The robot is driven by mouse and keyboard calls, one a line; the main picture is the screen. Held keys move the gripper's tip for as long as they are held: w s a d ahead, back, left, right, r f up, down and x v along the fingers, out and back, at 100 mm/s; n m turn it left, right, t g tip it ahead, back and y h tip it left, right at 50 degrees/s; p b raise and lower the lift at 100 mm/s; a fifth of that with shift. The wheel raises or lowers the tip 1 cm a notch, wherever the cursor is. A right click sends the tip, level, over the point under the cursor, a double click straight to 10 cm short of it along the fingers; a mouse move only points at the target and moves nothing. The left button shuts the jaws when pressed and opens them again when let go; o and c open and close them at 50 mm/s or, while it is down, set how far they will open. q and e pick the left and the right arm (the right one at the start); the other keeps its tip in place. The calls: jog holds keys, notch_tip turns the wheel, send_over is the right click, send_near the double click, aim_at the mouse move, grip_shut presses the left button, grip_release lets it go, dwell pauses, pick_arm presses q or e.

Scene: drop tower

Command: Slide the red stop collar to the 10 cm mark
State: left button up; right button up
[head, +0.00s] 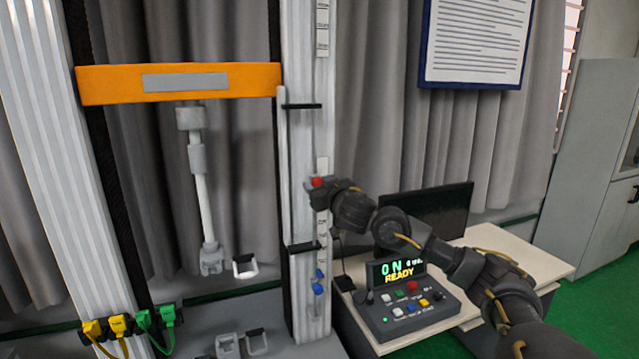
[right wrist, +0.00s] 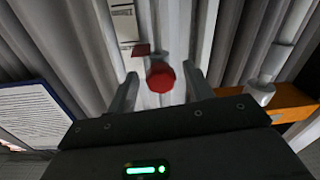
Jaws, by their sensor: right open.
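The red stop collar (head: 317,182) sits on the thin rod along the right column of the tower, about midway up. In the right wrist view its round red knob (right wrist: 161,77) lies between my open fingers, with a gap on each side. A small dark red piece (right wrist: 141,49) shows just beside the knob. My right gripper (head: 326,190) is open at the collar and partly hides it in the head view. White label plates (head: 322,166) run along the column; their marks are too small to read. My left gripper is not in view.
Blue collars (head: 318,282) sit lower on the same rod. Black brackets (head: 303,246) stick out from the column. An orange crossbeam (head: 180,83) spans the tower. A control box (head: 408,305) reading ON and READY stands on a table with a dark monitor (head: 430,215).

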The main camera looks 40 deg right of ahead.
jog(key=shift+w, duration=0.1)
grip_shut()
notch_tip(320, 180, down, 10)
jog(key=b, duration=0.7)
jog(key=shift+f+b, duration=0.15)
jog(key=shift+b, duration=0.25)
grip_release()
